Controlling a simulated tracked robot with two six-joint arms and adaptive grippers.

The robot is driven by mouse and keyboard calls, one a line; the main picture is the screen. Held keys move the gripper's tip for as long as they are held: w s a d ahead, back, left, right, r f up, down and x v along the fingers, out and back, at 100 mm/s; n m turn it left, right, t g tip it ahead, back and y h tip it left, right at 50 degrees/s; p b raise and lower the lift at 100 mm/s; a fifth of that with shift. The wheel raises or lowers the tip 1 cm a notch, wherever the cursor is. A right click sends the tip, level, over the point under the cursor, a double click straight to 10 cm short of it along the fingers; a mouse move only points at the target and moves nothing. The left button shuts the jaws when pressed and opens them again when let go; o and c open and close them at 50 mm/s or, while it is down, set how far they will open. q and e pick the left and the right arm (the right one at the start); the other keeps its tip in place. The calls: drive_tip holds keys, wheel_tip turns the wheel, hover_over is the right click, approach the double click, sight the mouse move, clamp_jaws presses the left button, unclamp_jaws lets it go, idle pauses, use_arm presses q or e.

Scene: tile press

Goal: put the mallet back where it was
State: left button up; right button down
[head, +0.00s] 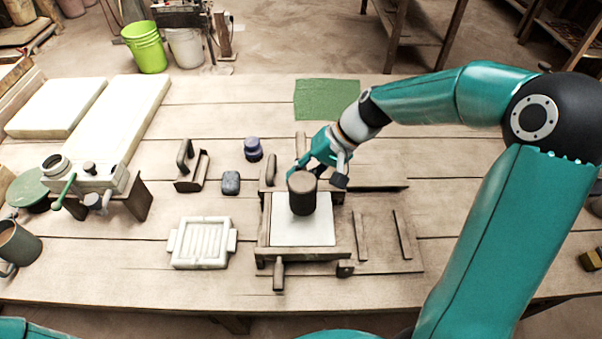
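A dark brown cylinder (302,196), which looks like the mallet's head, stands upright over the white slab (310,232) in the wooden press frame (262,232). No handle shows clearly on it. My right gripper (316,176) is just behind and above the cylinder, fingers spread apart; the left finger is partly hidden by the cylinder and the right finger is clear of it. I cannot tell whether it touches the mallet. A light wooden bar (300,142) lies behind the gripper. My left gripper is out of view.
A green mat (327,99) lies bare at the table's back. A wooden-handled tool (191,172), a grey block (231,183), a purple-lidded jar (253,149) and a white ribbed mould (202,243) are left of the press. Thin strips (360,236) lie on the board at its right.

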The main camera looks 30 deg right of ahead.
wheel_tip(320, 180, up, 5)
drive_tip(key=p, duration=0.3)
drive_tip(key=shift+r+p, duration=0.1)
drive_tip(key=shift+p, duration=0.3)
